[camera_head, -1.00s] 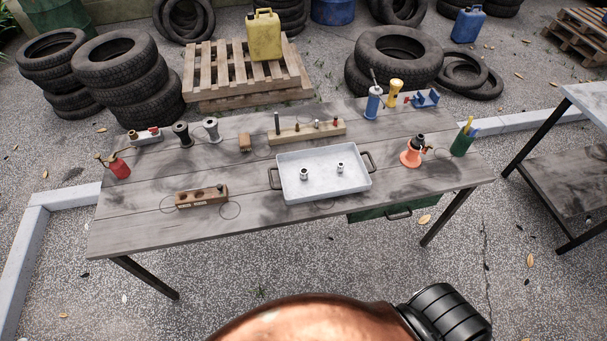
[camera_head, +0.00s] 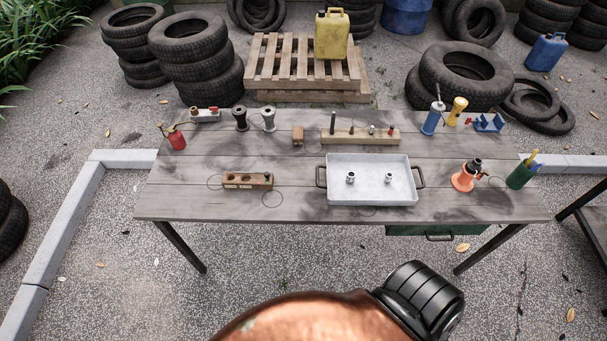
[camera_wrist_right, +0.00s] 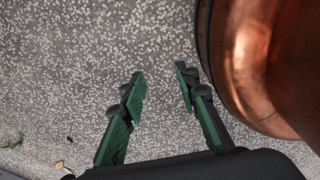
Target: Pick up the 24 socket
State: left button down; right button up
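Two small metal sockets stand in a white tray (camera_head: 371,196) on the table, a left socket (camera_head: 350,177) and a right socket (camera_head: 388,177). No size marking can be read, so I cannot tell which is the 24. A wooden block (camera_head: 247,181) with holes and small white labels lies to the left of the tray. In the right wrist view my right gripper (camera_wrist_right: 158,78) is open and empty, with its green fingers apart over the gravel ground. Neither gripper shows in the head view, and my left gripper is in no frame.
The grey table (camera_head: 185,205) also bears a wooden rail with pegs (camera_head: 360,137), an orange jack (camera_head: 465,178), a red oil can (camera_head: 175,138) and a green cup (camera_head: 522,174). The front left of the tabletop is clear. Tyres and a pallet (camera_head: 300,75) stand behind.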

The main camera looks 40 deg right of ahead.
aim_at(350, 177)
jog(key=u, duration=1.35)
jog(key=k, duration=1)
jog(key=z, duration=1.65)
